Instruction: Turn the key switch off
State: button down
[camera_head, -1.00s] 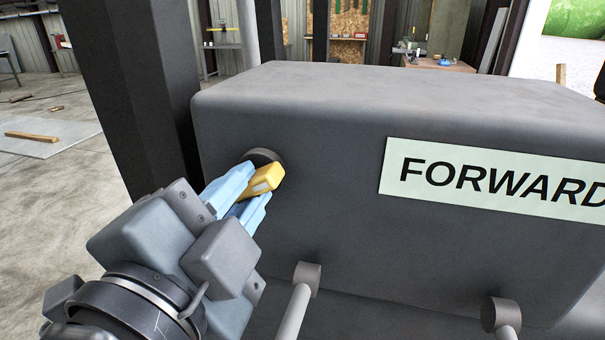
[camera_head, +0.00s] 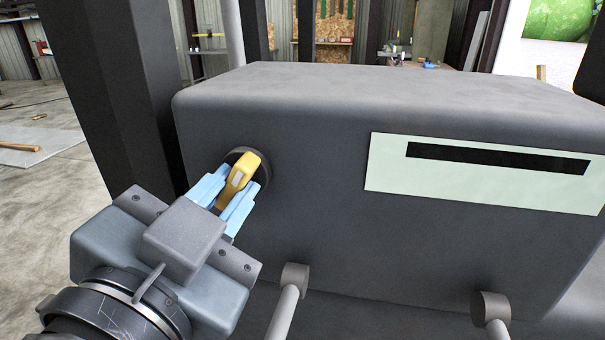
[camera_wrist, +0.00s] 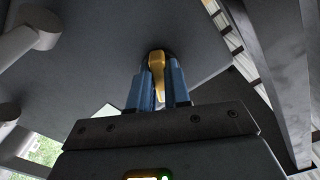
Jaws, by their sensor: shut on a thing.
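The yellow key (camera_head: 238,172) sits in a dark round switch collar (camera_head: 263,171) on the left part of the front of a large grey box (camera_head: 320,180). My gripper (camera_head: 236,185) has its two blue fingers shut on the key, one on each side. The key stands steeply, with its top leaning a little right. In the wrist view the key (camera_wrist: 157,66) shows between the fingers, against the dark box. A pale green sign (camera_head: 385,165) on the box shows a dark bar and no word. The key's far end is hidden in the collar.
A dark upright post (camera_head: 125,100) stands close to the left of the box. Two light rods with round ends (camera_head: 292,280) (camera_head: 490,308) come out below the switch and the sign. Open concrete floor (camera_head: 45,190) lies at the left.

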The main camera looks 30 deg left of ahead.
jog(key=n+p, duration=0.1)
jog(key=n, duration=0.2)
jog(key=n+p, duration=0.1)
jog(key=n, duration=0.2)
jog(key=shift+w+d+r, duration=0.1)
jog(key=shift+w+d, duration=0.05)
jog(key=shift+d, duration=0.05)
dwell(0.4)
jog(key=c, duration=1.1)
grip_release()
jog(key=shift+b+v, duration=0.7)
jog(key=shift+v, duration=3.25)
jog(key=shift+a, duration=0.1)
